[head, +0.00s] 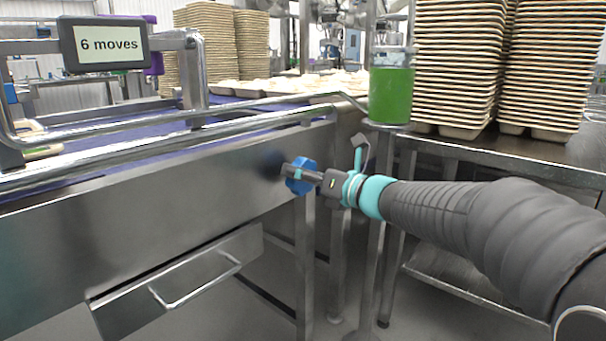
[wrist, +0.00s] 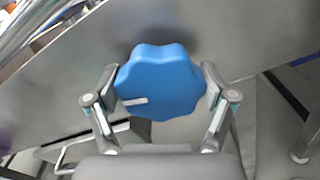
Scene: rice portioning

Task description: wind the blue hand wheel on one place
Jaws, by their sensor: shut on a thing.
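The blue hand wheel (head: 300,176) sits on the steel side panel of the conveyor, near its right end. It has a lobed rim, and in the wrist view the wheel (wrist: 160,80) faces me with a short pale mark on its lower left. My gripper (head: 303,177) is at the wheel, reaching in from the right. In the wrist view my gripper (wrist: 160,88) has one finger on each side of the wheel, shut on its rim. The far side of the wheel and its shaft are hidden.
A display (head: 104,43) reading "6 moves" stands on the conveyor rail. A drawer-like panel (head: 180,281) with a handle hangs below left.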

